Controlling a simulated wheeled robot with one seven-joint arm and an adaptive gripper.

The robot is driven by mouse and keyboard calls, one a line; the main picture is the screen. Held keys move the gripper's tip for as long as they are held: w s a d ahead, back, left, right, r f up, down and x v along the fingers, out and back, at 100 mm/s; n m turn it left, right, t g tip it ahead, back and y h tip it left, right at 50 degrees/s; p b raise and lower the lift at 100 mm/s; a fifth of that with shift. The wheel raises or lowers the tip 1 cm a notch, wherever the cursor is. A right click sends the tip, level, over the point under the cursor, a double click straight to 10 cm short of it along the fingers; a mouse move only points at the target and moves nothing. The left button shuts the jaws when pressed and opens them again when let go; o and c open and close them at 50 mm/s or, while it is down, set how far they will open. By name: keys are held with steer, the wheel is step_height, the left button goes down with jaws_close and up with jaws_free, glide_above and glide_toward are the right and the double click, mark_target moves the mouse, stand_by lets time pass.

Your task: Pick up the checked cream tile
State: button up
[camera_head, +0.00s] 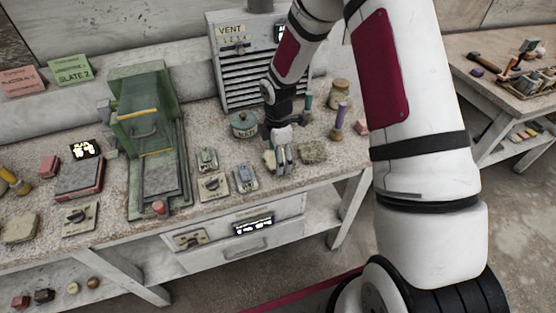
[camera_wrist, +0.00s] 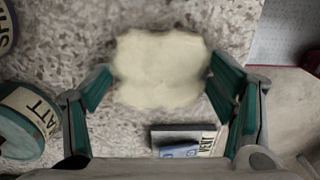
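A cream slab with an uneven outline (camera_wrist: 160,68) lies in the wrist view between and just beyond my fingertips. Its face looks plain and slightly blurred, so no check pattern is clear. A rough beige slab (camera_head: 313,151) lies on the bench just right of my gripper in the head view; it looks like the same piece, though I cannot be sure. My gripper (camera_head: 280,162) points down low over the bench. In the wrist view my gripper (camera_wrist: 160,88) has its fingers spread wide at either side of the slab. I cannot see firm contact.
A teal jar marked MATT (camera_head: 243,125) stands behind left of my gripper. Switch blocks (camera_head: 245,178) sit to its left front. Purple-based bottles (camera_head: 338,120) and a tan jar (camera_head: 338,92) stand behind right. A louvred vent unit (camera_head: 250,75) and a green press (camera_head: 148,140) are further back and left.

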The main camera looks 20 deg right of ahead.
steer(key=c, duration=1)
